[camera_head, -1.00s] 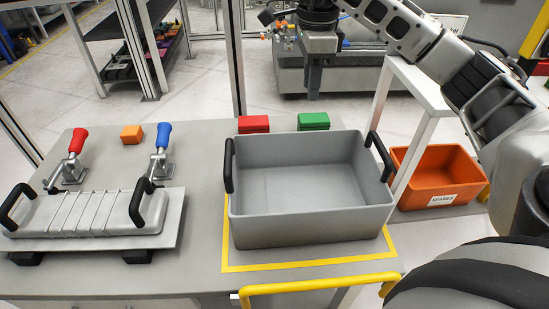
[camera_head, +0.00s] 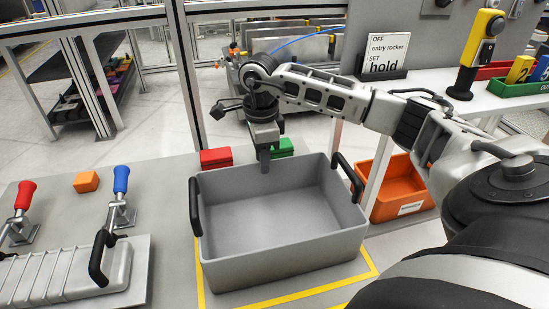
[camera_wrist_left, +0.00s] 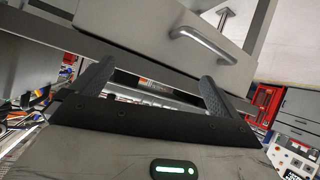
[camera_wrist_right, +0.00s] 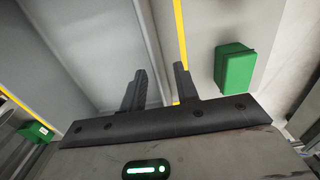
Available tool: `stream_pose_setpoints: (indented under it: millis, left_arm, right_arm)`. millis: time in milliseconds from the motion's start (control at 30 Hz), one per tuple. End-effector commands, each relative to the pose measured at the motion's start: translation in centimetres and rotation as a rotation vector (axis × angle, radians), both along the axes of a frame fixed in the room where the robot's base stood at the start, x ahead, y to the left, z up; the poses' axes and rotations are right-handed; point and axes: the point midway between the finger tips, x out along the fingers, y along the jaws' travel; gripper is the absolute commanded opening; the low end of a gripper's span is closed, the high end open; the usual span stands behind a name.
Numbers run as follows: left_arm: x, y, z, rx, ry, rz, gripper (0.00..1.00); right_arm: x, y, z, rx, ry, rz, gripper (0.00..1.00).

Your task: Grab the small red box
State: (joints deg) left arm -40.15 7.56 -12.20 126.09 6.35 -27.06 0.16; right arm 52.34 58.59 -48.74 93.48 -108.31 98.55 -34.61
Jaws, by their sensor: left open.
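The small red box (camera_head: 215,158) lies on the table just behind the grey bin's back left edge in the head view. The green box (camera_head: 281,147) lies to its right. My right gripper (camera_head: 264,166) points down at the bin's back rim, to the right of the red box and in front of the green one. In the right wrist view its fingers (camera_wrist_right: 160,88) are a little apart with nothing between them. A green box (camera_wrist_right: 236,68) shows to their right; no red box shows there. My left gripper (camera_wrist_left: 157,80) is open and empty, seen only in its wrist view.
The grey bin (camera_head: 280,268) stands empty inside a yellow outline. An orange bin (camera_head: 402,190) is to its right. A clamp fixture (camera_head: 70,275) with red and blue handles and an orange block (camera_head: 86,182) are on the left. A shelf with a sign (camera_head: 390,45) stands behind right.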

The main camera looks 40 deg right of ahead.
Motion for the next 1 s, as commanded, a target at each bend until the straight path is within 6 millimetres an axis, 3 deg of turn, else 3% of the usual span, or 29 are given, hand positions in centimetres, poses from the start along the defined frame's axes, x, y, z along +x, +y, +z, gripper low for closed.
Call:
stream_pose_setpoints:
  millis: [200, 467, 500, 600, 1000]
  left_arm:
    - [0.1, 0.0, 0.2, -0.001, -0.003, 0.000, 1.00]
    - [0.1, 0.0, 0.2, -0.001, -0.003, 0.000, 1.00]
    - [0.1, 0.0, 0.2, -0.001, -0.003, 0.000, 1.00]
    - [0.1, 0.0, 0.2, -0.001, -0.003, 0.000, 1.00]
    - [0.1, 0.0, 0.1, 0.000, -0.002, 0.000, 1.00]
  right_arm:
    - [-0.2, 0.3, -3.0, 0.000, 0.002, 0.000, 0.31]
    - [-0.2, 0.3, -3.4, 0.000, 0.001, 0.000, 0.31]
    - [-0.2, 0.3, -3.4, 0.000, 0.001, 0.000, 0.28]
    - [-0.2, 0.3, -3.4, 0.000, 0.001, 0.000, 0.00]
    - [-0.2, 0.3, -3.3, 0.000, 0.001, 0.000, 0.00]
